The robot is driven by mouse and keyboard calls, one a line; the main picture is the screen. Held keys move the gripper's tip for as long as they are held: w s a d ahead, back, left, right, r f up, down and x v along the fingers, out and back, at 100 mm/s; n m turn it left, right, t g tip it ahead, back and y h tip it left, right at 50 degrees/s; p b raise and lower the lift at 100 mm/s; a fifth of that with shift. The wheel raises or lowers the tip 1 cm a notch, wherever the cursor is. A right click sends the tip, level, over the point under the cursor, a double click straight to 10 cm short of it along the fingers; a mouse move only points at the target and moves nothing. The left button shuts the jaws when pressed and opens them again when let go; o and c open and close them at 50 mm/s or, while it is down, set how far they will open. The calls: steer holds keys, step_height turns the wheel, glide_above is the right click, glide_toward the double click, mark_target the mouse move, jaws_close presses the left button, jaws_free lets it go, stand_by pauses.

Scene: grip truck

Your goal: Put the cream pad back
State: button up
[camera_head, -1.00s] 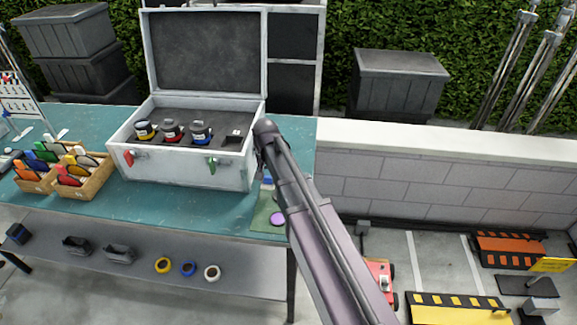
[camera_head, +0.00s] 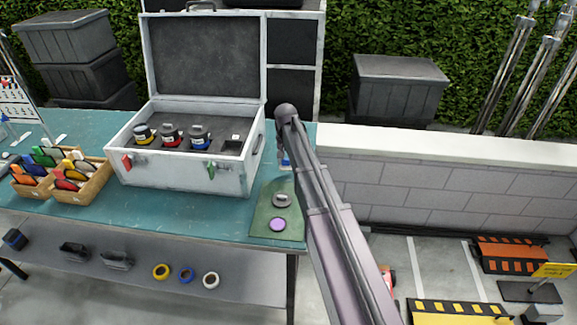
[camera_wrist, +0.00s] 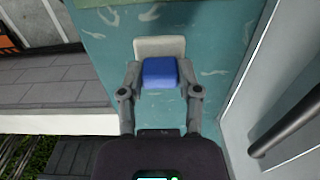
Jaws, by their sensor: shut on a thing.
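The cream pad (camera_wrist: 160,47) shows in the wrist view with a blue block (camera_wrist: 160,73) against its near side; they look like one piece. My gripper (camera_wrist: 159,72) is shut with a finger on each side of the blue block. In the head view a bit of blue and white (camera_head: 285,160) shows beside my arm, above the teal table; my gripper is mostly hidden there. The open white case (camera_head: 185,172) has dark foam holding yellow-, red- and blue-banded round pieces, and a dark square spot (camera_head: 232,147) at its right end.
A green mat (camera_head: 262,213) with a grey handled disc (camera_head: 282,200) and a purple disc (camera_head: 278,224) lies right of the case. Wooden trays (camera_head: 85,190) stand at left. The case's open lid (camera_head: 203,60) rises behind. A brick wall (camera_head: 450,180) is at right.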

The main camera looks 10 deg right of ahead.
mark_target(287, 164)
stand_by(0.3)
steer(key=shift+w+d, duration=0.3)
steer(key=shift+w, duration=0.2)
steer(key=shift+w+d+f+b, duration=0.15)
steer(key=shift+f+b, duration=1.65)
steer(key=shift+f, duration=0.15)
steer(key=o, duration=1)
steer(key=shift+r, duration=0.2)
step_height(287, 164, up, 12)
steer(key=p, duration=1.2)
